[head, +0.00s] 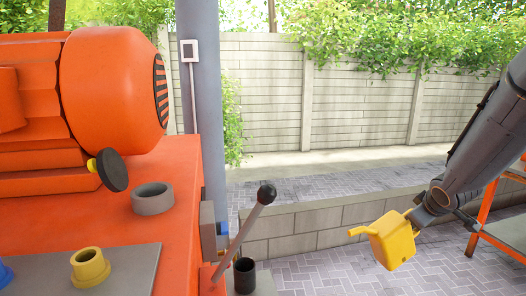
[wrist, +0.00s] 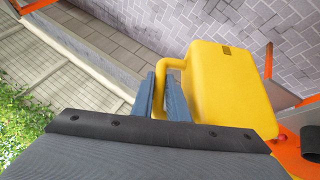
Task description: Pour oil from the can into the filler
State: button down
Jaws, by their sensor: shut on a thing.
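My gripper (head: 416,214) is shut on the handle of a yellow oil can (head: 394,242) at the right of the head view. The can hangs in the air above the paving, somewhat tilted, its spout pointing left. In the wrist view the blue-grey fingers (wrist: 163,98) close around the handle beside the can's yellow body (wrist: 226,85); the spout is hidden there. At the left, a short yellow neck with a black round cap (head: 112,170) sticks out of the orange machine and looks like the filler. I cannot tell whether its mouth is open. The can is far from it.
A grey ring (head: 152,198) and a yellow flanged collar (head: 90,267) sit on the machine's top. A lever with a dark knob (head: 245,232) rises beside a black cup (head: 244,275). A low block wall (head: 330,222) runs behind the can. An orange-framed rack (head: 490,215) stands at right.

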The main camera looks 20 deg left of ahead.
jog(key=a+r+p, duration=0.2)
jog(key=a+r, duration=1.1)
jog(key=a, duration=0.4)
jog(key=s+a+r+p, duration=0.1)
jog(key=s+a+r, duration=0.4)
jog(key=a+r, duration=0.25)
jog(key=s+a+r+p, duration=0.1)
jog(key=s+a+r, duration=0.4)
jog(key=a+r, duration=0.3)
jog(key=s+a+r, duration=0.3)
jog(key=s+a, duration=0.3)
jog(key=a, duration=0.1)
jog(key=s+a+f+b, duration=0.2)
jog(key=s+f+b, duration=0.25)
jog(key=f, duration=0.25)
jog(key=w+d+f+m+g+y+p, duration=0.1)
jog(key=w+d+f+p, duration=0.1)
jog(key=d, duration=0.4)
jog(key=w+d+f+m+g+y+p, duration=0.1)
jog(key=w+d+y+p, duration=0.1)
jog(key=w+d+p, duration=0.2)
jog(key=shift+w+d+f+g+p, duration=0.3)
jog(key=shift+d+p, duration=0.55)
jog(key=shift+p, duration=0.7)
jog(key=shift+s, duration=0.1)
